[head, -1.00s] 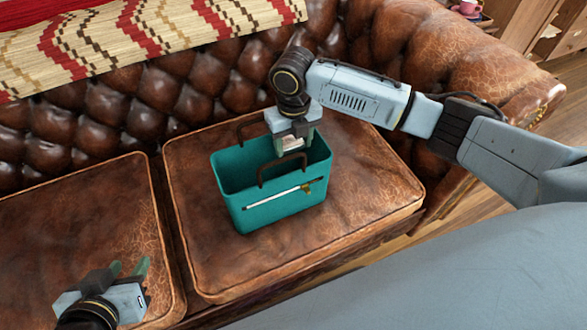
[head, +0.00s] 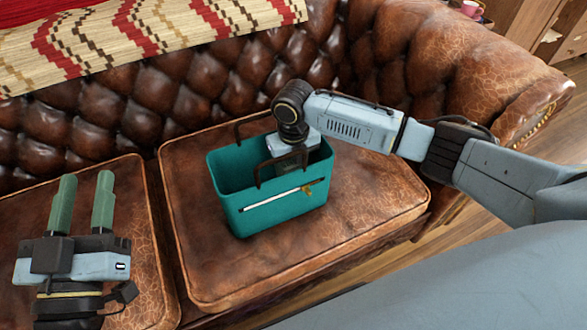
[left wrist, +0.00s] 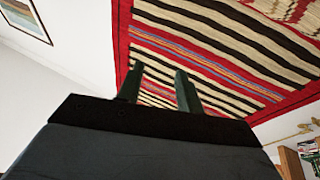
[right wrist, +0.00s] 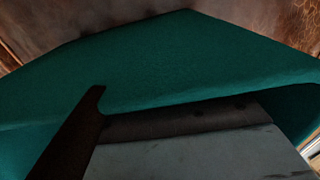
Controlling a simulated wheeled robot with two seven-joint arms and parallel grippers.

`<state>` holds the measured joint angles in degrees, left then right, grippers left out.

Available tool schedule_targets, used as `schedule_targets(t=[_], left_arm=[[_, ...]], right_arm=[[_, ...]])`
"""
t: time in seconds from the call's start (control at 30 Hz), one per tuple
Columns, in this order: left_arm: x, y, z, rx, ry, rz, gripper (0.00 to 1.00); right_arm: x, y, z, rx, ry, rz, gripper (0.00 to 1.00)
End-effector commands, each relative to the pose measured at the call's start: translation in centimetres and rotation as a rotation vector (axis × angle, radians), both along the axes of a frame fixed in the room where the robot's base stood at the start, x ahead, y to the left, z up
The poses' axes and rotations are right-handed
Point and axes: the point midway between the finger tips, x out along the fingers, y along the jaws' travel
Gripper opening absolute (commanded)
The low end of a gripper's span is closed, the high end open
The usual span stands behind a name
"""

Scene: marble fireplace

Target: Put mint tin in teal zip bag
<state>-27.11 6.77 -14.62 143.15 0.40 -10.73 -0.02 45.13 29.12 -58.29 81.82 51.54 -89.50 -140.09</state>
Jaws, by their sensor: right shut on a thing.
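The teal zip bag (head: 252,222) stands upright and open-topped on the right seat cushion, with two dark handles and a pale zip on its front. My right gripper (head: 291,157) reaches down inside the right part of the bag, behind the front handle. Its fingers and the mint tin they hold are hidden by the bag wall. In the right wrist view, teal bag wall (right wrist: 190,60) fills most of the picture and the tin does not show. My left gripper (head: 83,182) is open and empty over the left cushion; its fingers also show in the left wrist view (left wrist: 158,82).
The brown leather sofa has a left cushion (head: 40,205) and a right cushion (head: 375,205). A patterned blanket (head: 150,30) lies over the backrest. A pink cup (head: 470,9) stands at the far top right. The cushion around the bag is clear.

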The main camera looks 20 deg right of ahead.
Motion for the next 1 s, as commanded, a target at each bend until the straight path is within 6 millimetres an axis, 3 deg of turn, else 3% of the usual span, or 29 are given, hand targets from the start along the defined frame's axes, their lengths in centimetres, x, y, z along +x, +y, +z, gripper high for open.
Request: schedule_targets(t=[0.23,0.97,1.0], left_arm=[[-0.7,-0.2,2.0,-0.042,-0.128,-0.009,0.36],[-0.9,-0.2,2.4,-0.048,-0.148,-0.01,0.36],[-0.9,-0.2,2.4,-0.048,-0.148,-0.01,0.36]], right_arm=[[0.0,0.0,-1.2,-0.001,0.001,0.001,0.3],[0.0,0.0,-2.3,-0.001,0.0,0.001,0.3],[0.0,0.0,-2.3,-0.001,0.0,0.001,0.57]])
